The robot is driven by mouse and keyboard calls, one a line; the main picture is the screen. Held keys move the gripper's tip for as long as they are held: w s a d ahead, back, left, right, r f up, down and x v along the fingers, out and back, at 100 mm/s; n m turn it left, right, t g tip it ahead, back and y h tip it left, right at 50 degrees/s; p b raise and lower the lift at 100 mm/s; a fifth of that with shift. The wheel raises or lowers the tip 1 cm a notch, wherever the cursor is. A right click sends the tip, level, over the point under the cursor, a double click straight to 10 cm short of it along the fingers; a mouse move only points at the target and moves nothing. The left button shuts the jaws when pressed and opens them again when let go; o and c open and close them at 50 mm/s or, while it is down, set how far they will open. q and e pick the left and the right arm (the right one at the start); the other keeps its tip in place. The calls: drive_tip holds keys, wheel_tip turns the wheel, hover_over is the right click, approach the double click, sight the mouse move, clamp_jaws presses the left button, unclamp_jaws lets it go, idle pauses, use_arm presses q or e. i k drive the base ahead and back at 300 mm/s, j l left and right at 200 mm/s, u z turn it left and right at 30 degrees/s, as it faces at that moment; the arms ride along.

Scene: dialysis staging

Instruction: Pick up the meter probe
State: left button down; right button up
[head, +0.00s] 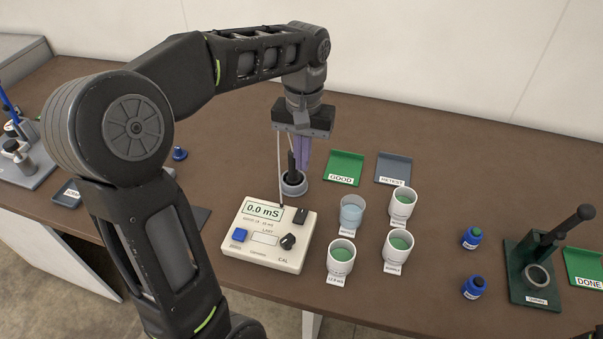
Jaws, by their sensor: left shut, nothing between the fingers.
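The meter (265,238) is a cream box with a display reading 0.0 mS, a blue button and a black knob. The probe (291,160) is a dark, slim stick standing in a round grey holder (293,184) behind the meter. A thin pale cable runs up from the meter beside it. My left gripper (303,150) points down over the holder, its purple fingers shut, right beside the probe's upper part. Nothing shows between the fingers. My right gripper is not in view.
Several cups, one a clear beaker (352,213), stand right of the meter. Behind them lie a green GOOD tray (344,168) and a grey RETEST tray (393,169). Blue bottles (472,238) and a dark green press (535,270) stand at right. The back right table is clear.

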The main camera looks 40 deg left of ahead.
sight(293, 178)
drive_tip(key=k, duration=1)
